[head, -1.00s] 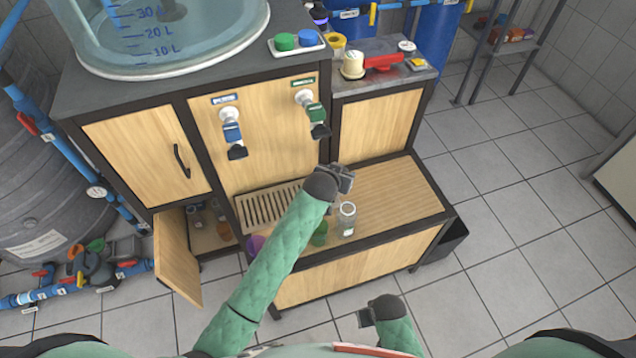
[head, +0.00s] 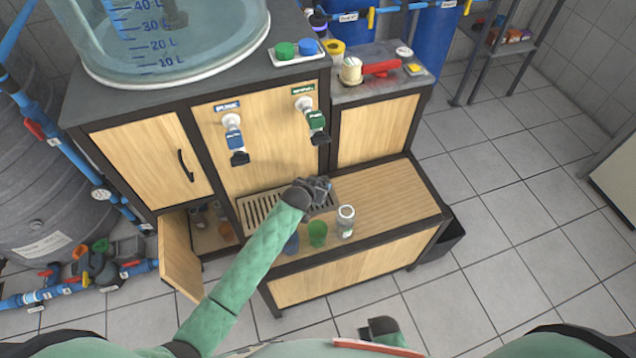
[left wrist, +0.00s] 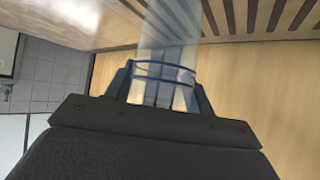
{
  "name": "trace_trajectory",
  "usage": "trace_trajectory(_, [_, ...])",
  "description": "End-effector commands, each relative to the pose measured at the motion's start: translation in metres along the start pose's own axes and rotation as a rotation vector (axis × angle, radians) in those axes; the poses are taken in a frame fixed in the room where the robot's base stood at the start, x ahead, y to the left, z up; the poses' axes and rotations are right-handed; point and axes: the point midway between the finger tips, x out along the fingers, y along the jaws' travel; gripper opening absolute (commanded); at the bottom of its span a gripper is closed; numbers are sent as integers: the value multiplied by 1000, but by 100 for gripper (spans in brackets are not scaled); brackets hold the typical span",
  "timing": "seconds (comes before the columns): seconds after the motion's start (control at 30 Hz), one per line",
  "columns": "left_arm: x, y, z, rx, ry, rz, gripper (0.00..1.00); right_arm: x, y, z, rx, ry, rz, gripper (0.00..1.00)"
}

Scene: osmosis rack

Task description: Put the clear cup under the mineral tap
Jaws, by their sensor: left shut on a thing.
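My left gripper (head: 318,187) is over the right end of the slatted drip tray (head: 252,213). In the left wrist view my left gripper (left wrist: 160,85) is shut on a clear cup (left wrist: 165,72) with blue rings, its far end towards the slats. I cannot tell whether the cup touches the tray. In the head view the gripper mostly hides the cup. The mineral tap (head: 315,122), with a green body and green label, is above the gripper. My right gripper (head: 378,328) is low at the front; its fingers are unclear.
A blue tap (head: 235,140) hangs left of the green one. On the ledge near my left arm stand a blue cup (head: 292,243), a green cup (head: 317,233) and a clear jar (head: 346,222). A cabinet door (head: 180,258) stands open at the left. The ledge's right part is clear.

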Motion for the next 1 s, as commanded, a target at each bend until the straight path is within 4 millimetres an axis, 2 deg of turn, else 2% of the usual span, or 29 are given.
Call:
trace_trajectory(0.33, [2, 0, 3, 0, 0, 0, 32, -1, 0, 0, 0, -1, -1, 36])
trace_trajectory(0.37, [2, 0, 2, 0, 0, 0, 57, -1, 0, 0, 0, -1, -1, 36])
trace_trajectory(0.47, [2, 0, 2, 0, 0, 0, 75, -1, 0, 0, 0, -2, -1, 36])
trace_trajectory(0.83, [-1, 0, 0, 0, 0, 0, 75, 0, 0, 2, 0, -2, 0, 36])
trace_trajectory(1.0, [-20, 0, 2, 1, 1, 0, 75, 0, -1, 0, 1, -9, -2, 36])
